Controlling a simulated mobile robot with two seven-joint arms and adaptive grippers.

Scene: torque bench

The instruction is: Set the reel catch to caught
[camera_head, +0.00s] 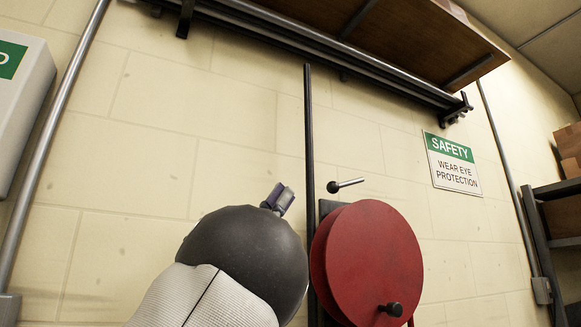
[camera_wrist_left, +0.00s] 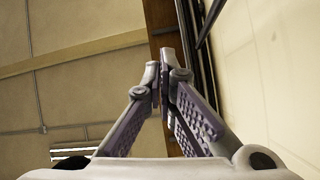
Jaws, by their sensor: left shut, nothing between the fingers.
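The red reel (camera_head: 372,262) stands at the lower right of centre in the head view, beside a dark upright post (camera_head: 309,180). A small dark crank knob (camera_head: 391,309) sits on its face. The reel catch (camera_head: 345,185), a short metal lever with a dark ball end, sticks out just above the reel and points left toward the post. My left gripper (camera_head: 279,199) is left of the post and the catch, apart from both, mostly hidden behind my round dark arm joint. In the left wrist view its fingers (camera_wrist_left: 164,75) are together and empty. My right gripper is not in view.
A shelf with dark rails (camera_head: 330,55) runs overhead. A safety sign (camera_head: 455,162) is on the block wall at right. A dark rack with boxes (camera_head: 560,215) stands at the far right. A white box (camera_head: 22,105) and a pipe are at left. Bare wall lies between.

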